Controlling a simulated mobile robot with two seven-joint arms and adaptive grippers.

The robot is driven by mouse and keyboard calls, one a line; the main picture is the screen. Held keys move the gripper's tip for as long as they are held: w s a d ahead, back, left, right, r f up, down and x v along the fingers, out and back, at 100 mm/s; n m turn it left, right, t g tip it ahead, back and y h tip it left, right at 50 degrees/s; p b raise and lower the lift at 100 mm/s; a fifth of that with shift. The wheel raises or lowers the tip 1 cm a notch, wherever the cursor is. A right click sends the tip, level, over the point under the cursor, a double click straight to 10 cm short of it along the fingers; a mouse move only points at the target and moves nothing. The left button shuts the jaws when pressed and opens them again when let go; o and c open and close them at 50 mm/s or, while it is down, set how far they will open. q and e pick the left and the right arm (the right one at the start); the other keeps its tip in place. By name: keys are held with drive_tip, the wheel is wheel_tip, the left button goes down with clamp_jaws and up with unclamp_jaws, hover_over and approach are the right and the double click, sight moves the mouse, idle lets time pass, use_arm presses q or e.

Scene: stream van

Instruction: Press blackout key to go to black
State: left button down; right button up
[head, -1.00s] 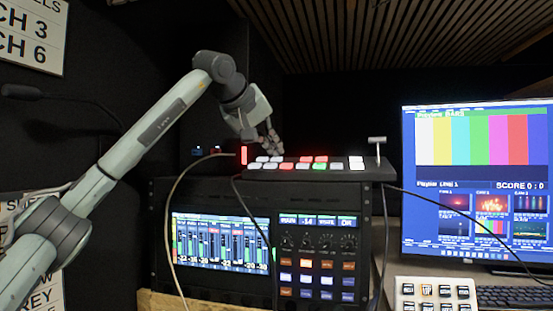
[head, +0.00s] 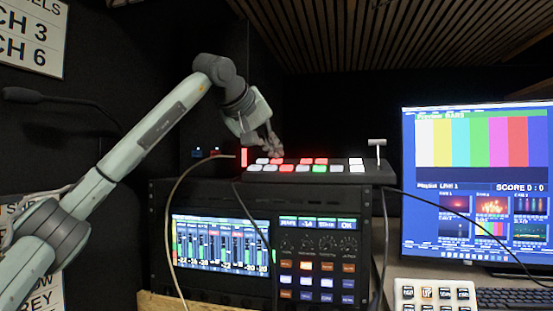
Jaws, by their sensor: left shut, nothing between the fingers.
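The switcher panel (head: 318,177) sits on top of the rack and carries two rows of lit keys, white, red and green. My left gripper (head: 277,154) is shut and empty, pointing down with its fingertips at the back row, left of the panel's middle. Directly below the fingertips a key (head: 277,161) glows red; I cannot tell whether they touch it. The labels are too small to read, so I cannot tell which key is the blackout key. A T-shaped lever (head: 377,147) stands at the panel's right end. My right gripper is not in view.
The rack (head: 160,235) below holds a meter screen (head: 220,242) and a knob-and-button unit (head: 318,262). A monitor (head: 477,185) with colour bars stands at right, with a white keypad (head: 435,295) before it. Cables (head: 173,200) loop in front of the rack.

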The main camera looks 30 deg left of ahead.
use_arm(q)
drive_tip(key=shift+s+r+p, duration=0.15)
drive_tip(key=shift+r+p, duration=0.15)
drive_tip(key=shift+r, duration=0.25)
drive_tip(key=r, duration=0.2)
drive_tip(key=s+r, duration=0.1)
drive_tip(key=r, duration=0.2)
drive_tip(key=shift+s+d, duration=0.1)
drive_tip(key=shift+d, duration=0.1)
drive_tip(key=shift+f, duration=0.1)
idle(0.6)
